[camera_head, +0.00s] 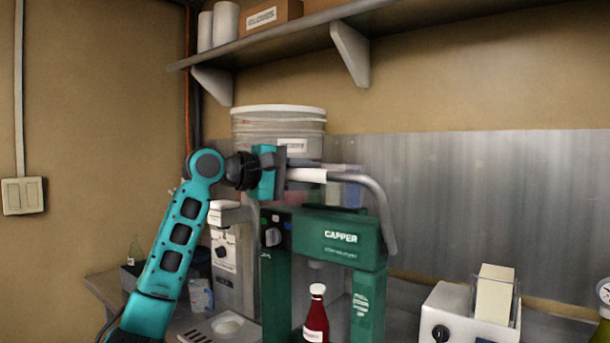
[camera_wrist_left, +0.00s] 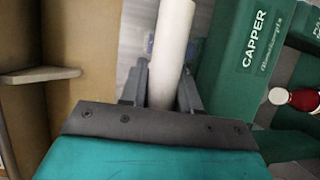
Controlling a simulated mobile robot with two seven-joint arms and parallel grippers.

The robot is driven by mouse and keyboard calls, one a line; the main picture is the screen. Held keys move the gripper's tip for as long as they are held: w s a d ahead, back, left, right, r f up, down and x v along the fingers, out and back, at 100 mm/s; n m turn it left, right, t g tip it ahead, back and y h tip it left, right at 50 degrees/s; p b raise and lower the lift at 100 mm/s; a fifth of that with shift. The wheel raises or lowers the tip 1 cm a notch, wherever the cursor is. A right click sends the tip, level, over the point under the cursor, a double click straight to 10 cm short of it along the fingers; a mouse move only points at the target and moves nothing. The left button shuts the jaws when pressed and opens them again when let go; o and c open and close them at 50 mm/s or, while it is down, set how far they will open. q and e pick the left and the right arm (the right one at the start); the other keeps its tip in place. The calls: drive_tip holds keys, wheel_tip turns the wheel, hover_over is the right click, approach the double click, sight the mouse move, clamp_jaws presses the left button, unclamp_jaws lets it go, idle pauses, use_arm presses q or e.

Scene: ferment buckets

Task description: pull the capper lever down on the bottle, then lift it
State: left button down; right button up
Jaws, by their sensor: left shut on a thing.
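The green capper (camera_head: 337,237) stands on the bench, and its body also shows in the left wrist view (camera_wrist_left: 250,60). Its grey bent lever (camera_head: 383,208) rises above the body and ends in a white grip (camera_head: 308,175). My left gripper (camera_head: 284,174) is shut on this white grip, which shows between the fingers in the left wrist view (camera_wrist_left: 172,50). The lever is raised, level with the top of the capper or above it. A red bottle (camera_head: 317,315) with a pale top stands upright inside the capper frame, below the head. My right gripper is not in view.
A white bucket (camera_head: 277,125) stands behind the lever. A grey machine (camera_head: 234,255) is left of the capper, and a white box device (camera_head: 468,315) is to the right. A shelf (camera_head: 330,30) with brackets hangs above.

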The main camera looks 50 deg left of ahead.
use_arm(q)
drive_tip(key=shift+w+f, duration=0.15)
drive_tip(key=shift+f, duration=0.25)
drive_tip(key=c, duration=1.2)
unclamp_jaws()
drive_tip(key=o, duration=0.3)
drive_tip(key=shift+w+r, duration=0.1)
drive_tip(key=shift+r, duration=0.05)
drive_tip(key=s+a+r+b, duration=0.1)
drive_tip(key=s+a+b, duration=0.1)
drive_tip(key=s, duration=1)
drive_tip(key=shift+s+r+b, duration=0.15)
drive_tip(key=shift+s+b, duration=0.2)
drive_tip(key=shift+b, duration=0.3)
drive_tip(key=shift+c, duration=0.3)
